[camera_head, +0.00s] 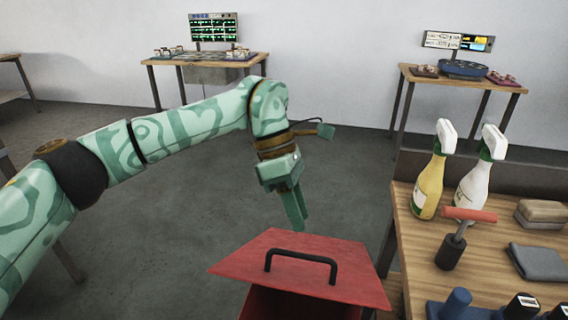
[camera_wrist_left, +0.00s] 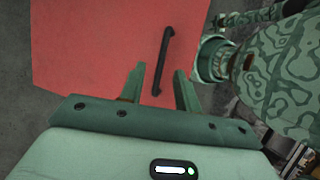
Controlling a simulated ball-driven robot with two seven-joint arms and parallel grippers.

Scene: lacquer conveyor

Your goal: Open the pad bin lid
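The pad bin's red lid (camera_head: 310,258) has a black bar handle (camera_head: 301,256) and lies over the red bin (camera_head: 300,304) at the bottom of the head view, where the bin is cut off. My left gripper (camera_head: 297,210) hangs fingers down above and behind the lid, apart from the handle. In the left wrist view, its two fingers (camera_wrist_left: 160,70) are spread, with the handle (camera_wrist_left: 163,62) in line with the gap between them against the red lid (camera_wrist_left: 95,50). Nothing is held. My right gripper does not show.
A wooden table (camera_head: 420,255) stands right of the bin. Open floor (camera_head: 190,240) lies left of the bin.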

